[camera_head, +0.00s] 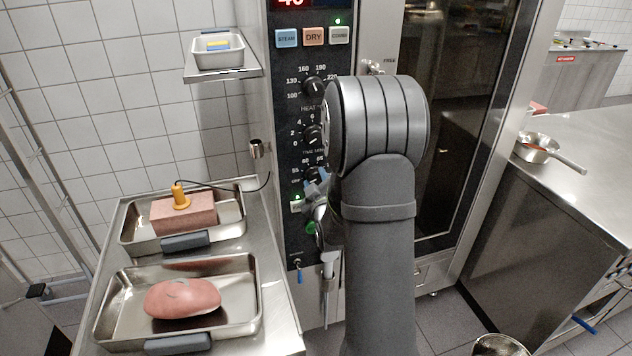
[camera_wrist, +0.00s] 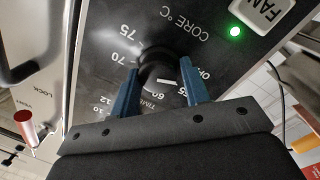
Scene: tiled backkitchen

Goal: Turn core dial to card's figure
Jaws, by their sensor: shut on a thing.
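The core dial (camera_wrist: 155,68) is a round black knob on the dark oven panel, below the heat and time dials. In the wrist view its printed ring shows 75, 70, 60 and 55, and a short white mark shows on the knob, on the side of 60 and 55. I cannot tell its exact setting. My gripper (camera_wrist: 161,88) has its two blue fingers shut on opposite sides of the knob. In the head view the gripper (camera_head: 314,192) and my wrist partly hide this dial. I can make out no card with a figure.
The time dial (camera_head: 312,135) and heat dial (camera_head: 314,87) sit just above. A steel tray with a pink block (camera_head: 190,213) and orange probe, and a tray with a pink oval piece (camera_head: 183,298), stand at left. A small pan (camera_head: 218,55) sits on a shelf.

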